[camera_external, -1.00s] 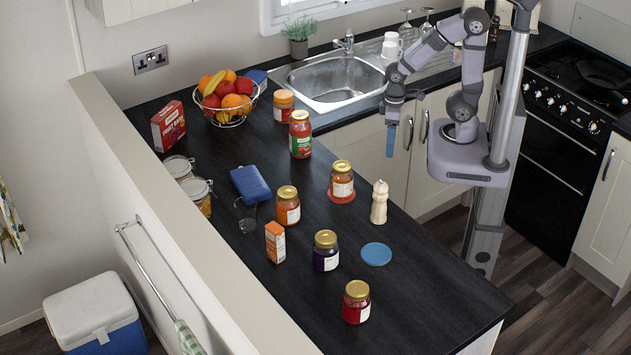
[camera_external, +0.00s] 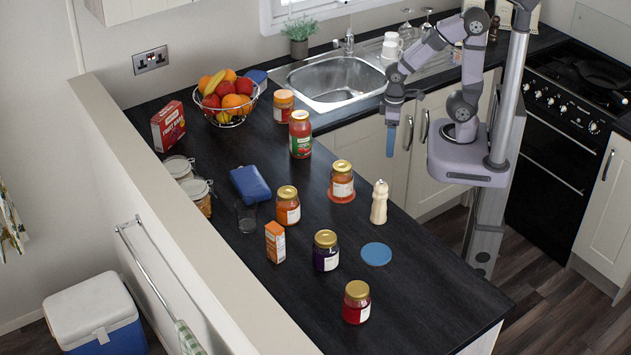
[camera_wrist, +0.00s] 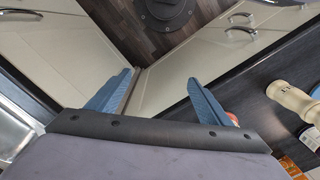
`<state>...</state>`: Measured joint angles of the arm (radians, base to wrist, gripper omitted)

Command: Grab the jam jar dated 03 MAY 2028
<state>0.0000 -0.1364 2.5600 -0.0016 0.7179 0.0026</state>
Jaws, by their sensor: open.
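Several jars with gold lids and white labels stand upright on the dark worktop (camera_external: 410,290). One is an orange jar (camera_external: 342,190) on a red disc (camera_external: 341,197). A second orange jar (camera_external: 287,215) stands to its left. A dark purple jar (camera_external: 326,260) is nearer, and a red jar (camera_external: 356,311) is nearest. The label dates are too small to read. My gripper (camera_external: 390,140) hangs beyond the worktop edge, away from the jars. In the wrist view its blue fingers (camera_wrist: 152,92) are apart with nothing between them.
A cream pepper mill (camera_external: 379,203) and a blue disc (camera_external: 376,254) are right of the jars. An orange box (camera_external: 275,243), a clear glass (camera_external: 246,216) and a blue case (camera_external: 250,183) are to the left. A red-sauce jar (camera_external: 300,135) stands behind. The front right worktop is clear.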

